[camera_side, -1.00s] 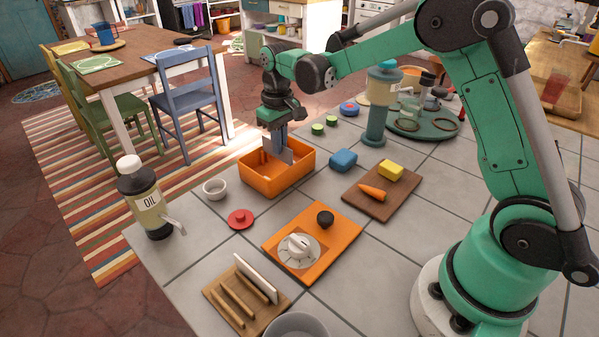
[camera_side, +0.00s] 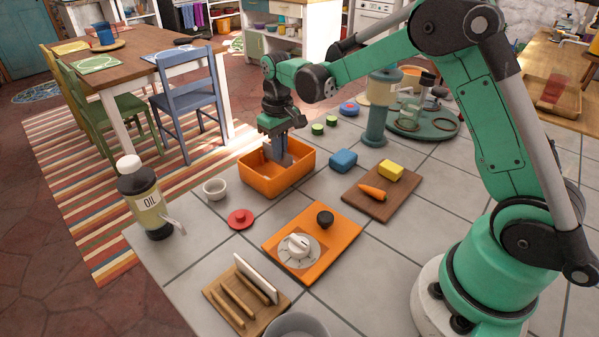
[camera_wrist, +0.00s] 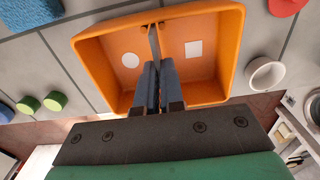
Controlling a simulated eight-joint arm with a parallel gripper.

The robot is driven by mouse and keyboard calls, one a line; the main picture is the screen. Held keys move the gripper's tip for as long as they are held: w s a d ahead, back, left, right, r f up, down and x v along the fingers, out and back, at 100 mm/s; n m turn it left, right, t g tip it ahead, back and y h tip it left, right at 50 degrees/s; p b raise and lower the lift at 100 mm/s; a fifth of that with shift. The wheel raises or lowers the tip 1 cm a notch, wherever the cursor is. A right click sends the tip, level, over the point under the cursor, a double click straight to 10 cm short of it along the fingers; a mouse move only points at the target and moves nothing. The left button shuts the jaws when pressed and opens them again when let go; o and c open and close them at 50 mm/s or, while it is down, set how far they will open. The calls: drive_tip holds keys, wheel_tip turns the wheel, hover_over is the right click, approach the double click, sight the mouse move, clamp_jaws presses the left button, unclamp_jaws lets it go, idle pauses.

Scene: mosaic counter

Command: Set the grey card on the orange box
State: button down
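The orange box (camera_side: 277,187) is an open-topped bin on the counter. In the wrist view the box (camera_wrist: 104,70) shows a white round patch and a white square patch inside. My gripper (camera_side: 279,150) points down into the box, with its blue-grey fingers close together. In the wrist view my gripper (camera_wrist: 156,72) is shut on the thin grey card (camera_wrist: 153,40), seen nearly edge-on between the fingers. The card (camera_side: 285,160) is upright inside the box in the side view, its lower part hidden by the near wall. I cannot tell whether it touches the bottom.
A white bowl (camera_side: 215,189) and a red lid (camera_side: 240,219) lie left of the box. A blue block (camera_side: 343,161) is close on its right. An orange board with a dial (camera_side: 318,258) and a wooden rack (camera_side: 232,305) are nearer the camera.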

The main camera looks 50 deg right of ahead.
drive_tip(key=shift+f, duration=0.95)
idle(1.4)
drive_tip(key=c, duration=0.9)
unclamp_jaws()
drive_tip(key=shift+r, duration=3.55)
